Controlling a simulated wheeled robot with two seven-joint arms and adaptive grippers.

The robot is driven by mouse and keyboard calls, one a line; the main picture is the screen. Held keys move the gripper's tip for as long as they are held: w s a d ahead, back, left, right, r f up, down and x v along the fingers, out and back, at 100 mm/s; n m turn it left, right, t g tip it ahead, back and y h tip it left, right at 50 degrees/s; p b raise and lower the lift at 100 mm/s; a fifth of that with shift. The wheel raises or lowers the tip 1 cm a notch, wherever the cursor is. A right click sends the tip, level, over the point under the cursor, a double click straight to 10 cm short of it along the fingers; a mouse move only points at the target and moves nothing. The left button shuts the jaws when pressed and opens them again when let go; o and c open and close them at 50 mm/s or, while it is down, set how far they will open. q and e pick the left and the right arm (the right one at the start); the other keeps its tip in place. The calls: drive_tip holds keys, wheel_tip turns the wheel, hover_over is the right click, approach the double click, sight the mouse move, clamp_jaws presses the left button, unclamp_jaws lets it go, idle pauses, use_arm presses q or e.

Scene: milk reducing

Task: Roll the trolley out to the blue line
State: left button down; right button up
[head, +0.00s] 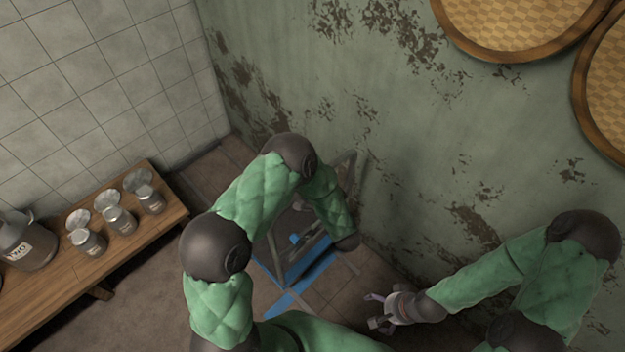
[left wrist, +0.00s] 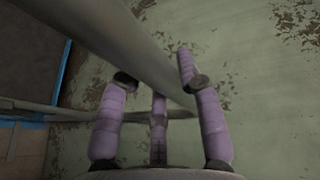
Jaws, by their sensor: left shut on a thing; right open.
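The trolley (head: 349,168) is a grey metal frame in the corner by the green wall, largely hidden behind my left arm in the head view. In the left wrist view, its grey bar (left wrist: 120,42) runs diagonally between the purple fingers of my left gripper (left wrist: 150,80), which is shut on it. My left fingers are hidden in the head view. The blue line (head: 284,304) is tape on the floor at the trolley's near side; blue also shows in the left wrist view (left wrist: 62,75). My right gripper (head: 376,311) is open and empty, beside the line on the right.
A wooden bench (head: 122,247) along the tiled wall holds several small metal cans (head: 119,220) and a larger can (head: 25,242). The green wall (head: 300,75) rises close behind the trolley. Round woven trays (head: 520,25) hang upper right.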

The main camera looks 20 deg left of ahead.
use_arm(q)
drive_tip(key=c, duration=0.8)
unclamp_jaws()
drive_tip(key=v, duration=1.2)
drive_tip(key=shift+a, duration=0.1)
